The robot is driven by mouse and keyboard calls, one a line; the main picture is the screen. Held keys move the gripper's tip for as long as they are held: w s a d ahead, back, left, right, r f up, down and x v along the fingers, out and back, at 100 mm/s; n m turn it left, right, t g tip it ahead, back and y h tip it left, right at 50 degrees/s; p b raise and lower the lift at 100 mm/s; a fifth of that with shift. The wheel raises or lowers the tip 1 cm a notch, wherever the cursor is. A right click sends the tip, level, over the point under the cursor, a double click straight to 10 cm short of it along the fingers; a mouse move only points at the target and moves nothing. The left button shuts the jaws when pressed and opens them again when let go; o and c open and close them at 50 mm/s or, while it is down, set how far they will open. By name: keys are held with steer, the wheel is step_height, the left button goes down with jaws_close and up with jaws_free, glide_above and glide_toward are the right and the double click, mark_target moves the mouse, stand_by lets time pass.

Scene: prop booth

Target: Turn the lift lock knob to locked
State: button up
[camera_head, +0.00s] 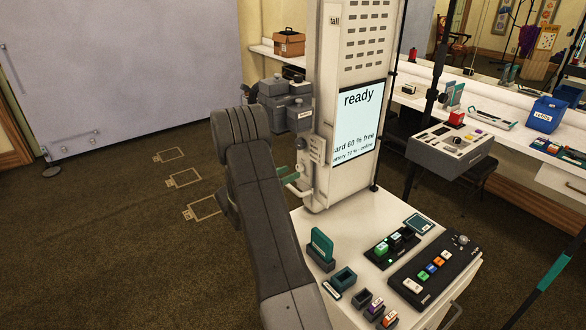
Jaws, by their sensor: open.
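A tall white column (327,190) with a screen reading "ready" stands in the middle. A small round grey knob (317,149) sits on its left face, below a small label; I take it to be the lift lock knob. Its pointer and the label's words are too small to read. My gripper (290,179) is beside the column's left side, a little below and left of the knob. Its green-tipped fingers are apart, with nothing seen between them. My arm's dark links hide part of that area, and I cannot tell whether the gripper touches the column.
A white cart top (408,242) at the column's foot carries a black button box (435,267), a smaller black dock and teal holders. A grey control box (450,146) on a stand is to the right. The carpet at left is open, with taped outlines.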

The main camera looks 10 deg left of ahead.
mark_target(300, 168)
steer(key=shift+x, duration=1.35)
steer(key=c, duration=1)
